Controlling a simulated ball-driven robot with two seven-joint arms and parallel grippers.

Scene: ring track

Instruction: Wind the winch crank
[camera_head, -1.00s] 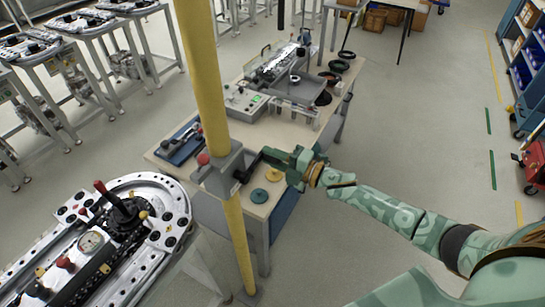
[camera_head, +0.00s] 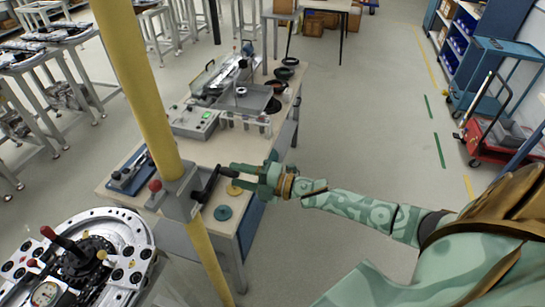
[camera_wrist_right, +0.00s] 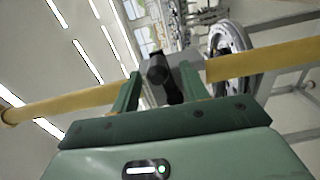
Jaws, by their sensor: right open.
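The winch is a grey box (camera_head: 181,193) on a slanted yellow post (camera_head: 146,95), with a red knob (camera_head: 155,185) on its left side. Its black crank (camera_head: 206,184) sticks out on the right, its arm pointing up and right. My right gripper (camera_head: 232,170), green, reaches in from the right, at the outer end of the crank. In the right wrist view the fingers (camera_wrist_right: 162,72) stand apart, with the black crank handle (camera_wrist_right: 160,76) between them. I cannot tell whether either finger touches it. My left gripper is not in view.
A workbench (camera_head: 125,191) stands behind the post, with a green disc (camera_head: 223,213), a control box (camera_head: 194,121) and a grey tray (camera_head: 246,98). A round machine fixture (camera_head: 105,225) is at lower left. Open floor lies right, before a red cart (camera_head: 495,140).

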